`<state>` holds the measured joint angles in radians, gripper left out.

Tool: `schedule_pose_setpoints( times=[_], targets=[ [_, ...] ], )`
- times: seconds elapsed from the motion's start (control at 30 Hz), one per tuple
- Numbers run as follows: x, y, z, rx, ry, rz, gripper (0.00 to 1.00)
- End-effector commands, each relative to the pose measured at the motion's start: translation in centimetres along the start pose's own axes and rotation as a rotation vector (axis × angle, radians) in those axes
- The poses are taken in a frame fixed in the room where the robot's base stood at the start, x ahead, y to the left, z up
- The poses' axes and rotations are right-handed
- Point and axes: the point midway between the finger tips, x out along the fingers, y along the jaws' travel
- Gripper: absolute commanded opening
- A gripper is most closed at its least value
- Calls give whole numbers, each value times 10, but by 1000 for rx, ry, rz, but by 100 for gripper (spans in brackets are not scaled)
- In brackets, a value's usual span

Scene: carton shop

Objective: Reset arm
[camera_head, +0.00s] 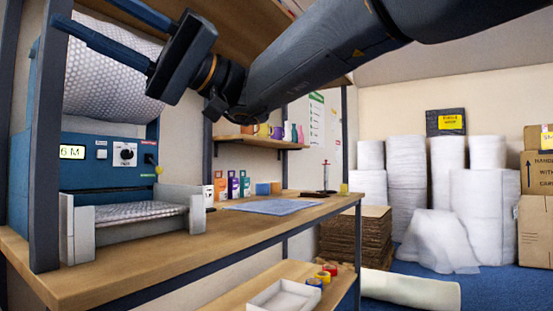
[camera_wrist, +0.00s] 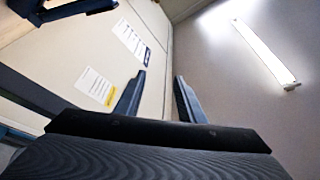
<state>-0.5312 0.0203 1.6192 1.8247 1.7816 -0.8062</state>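My gripper (camera_head: 85,13) is raised at the upper left of the head view, in front of the bubble-wrap roll (camera_head: 112,62) on the blue machine. Its two dark fingers are spread apart with nothing between them. The wrist view also shows my gripper (camera_wrist: 161,76) with its fingers apart and empty, facing the upper wall and ceiling. My arm reaches in from the upper right, held above the wooden bench (camera_head: 150,262).
The blue machine (camera_head: 100,177) has a tray with bubble wrap below the roll. Small coloured boxes (camera_head: 233,187) and a blue mat (camera_head: 272,207) lie on the bench. A shelf (camera_head: 258,143) is behind. White rolls (camera_head: 407,185) and cardboard boxes (camera_head: 535,225) stand at right.

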Motion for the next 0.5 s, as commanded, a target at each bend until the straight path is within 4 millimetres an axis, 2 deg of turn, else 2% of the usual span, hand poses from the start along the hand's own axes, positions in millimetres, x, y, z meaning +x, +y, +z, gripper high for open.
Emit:
schedule_pose_setpoints(
  times=[0.27,0.37,0.5],
  targets=[
    [-5,47,29,140,-20,141,36],
    [-7,71,46,210,-33,214,36],
    [-14,110,80,321,-58,341,36]
  ],
)
